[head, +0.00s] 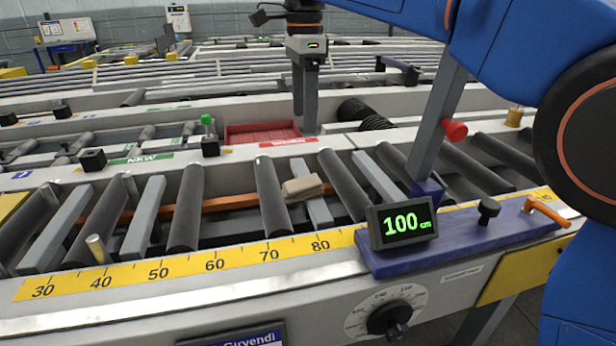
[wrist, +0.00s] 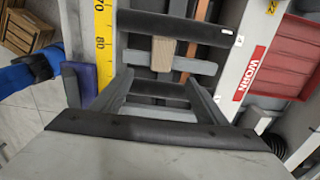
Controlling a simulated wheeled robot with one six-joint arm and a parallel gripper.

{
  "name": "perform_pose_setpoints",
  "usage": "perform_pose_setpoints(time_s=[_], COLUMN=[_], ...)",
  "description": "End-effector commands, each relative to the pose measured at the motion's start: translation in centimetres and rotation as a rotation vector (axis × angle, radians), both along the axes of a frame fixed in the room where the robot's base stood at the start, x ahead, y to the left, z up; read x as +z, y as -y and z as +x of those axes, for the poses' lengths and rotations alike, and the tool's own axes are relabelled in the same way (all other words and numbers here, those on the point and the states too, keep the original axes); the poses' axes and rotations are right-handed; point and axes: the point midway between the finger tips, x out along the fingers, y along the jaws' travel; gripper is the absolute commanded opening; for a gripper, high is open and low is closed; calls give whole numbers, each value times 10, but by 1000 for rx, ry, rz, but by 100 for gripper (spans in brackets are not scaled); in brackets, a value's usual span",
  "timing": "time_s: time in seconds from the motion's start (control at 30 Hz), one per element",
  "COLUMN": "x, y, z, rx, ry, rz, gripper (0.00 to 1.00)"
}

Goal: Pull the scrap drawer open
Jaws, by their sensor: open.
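No drawer that I can clearly name as the scrap drawer shows in either view, and no drawer handle is visible. My gripper (head: 304,115) hangs over the runout table (head: 230,295), fingers down, in front of a red bin (head: 262,131). In the wrist view my gripper (wrist: 162,90) is open, with nothing between its fingertips. Beyond the fingertips lie the rollers and a small wooden block (wrist: 161,55). The block also shows in the head view (head: 302,187). The red bin, beside a WORN label, is at the right in the wrist view (wrist: 284,55).
A length stop with a 100 cm display (head: 402,222) and an orange lever (head: 545,210) sits on the front rail at right. A dial (head: 387,318) is on the front face. A green-topped knob (head: 208,120) stands left of the bin. A wooden crate (wrist: 27,32) stands on the floor.

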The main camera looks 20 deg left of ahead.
Motion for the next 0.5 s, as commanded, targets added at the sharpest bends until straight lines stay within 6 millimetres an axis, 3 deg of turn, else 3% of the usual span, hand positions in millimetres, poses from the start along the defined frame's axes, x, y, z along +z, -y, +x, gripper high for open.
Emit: perform_pose_setpoints(time_s=[0.17, 0.5], x=[-14, -74], y=[-4, -3], z=[-2, -1], rx=[-6, -6], ry=[-4, -3], rz=[-3, -4], gripper=[67, 67])
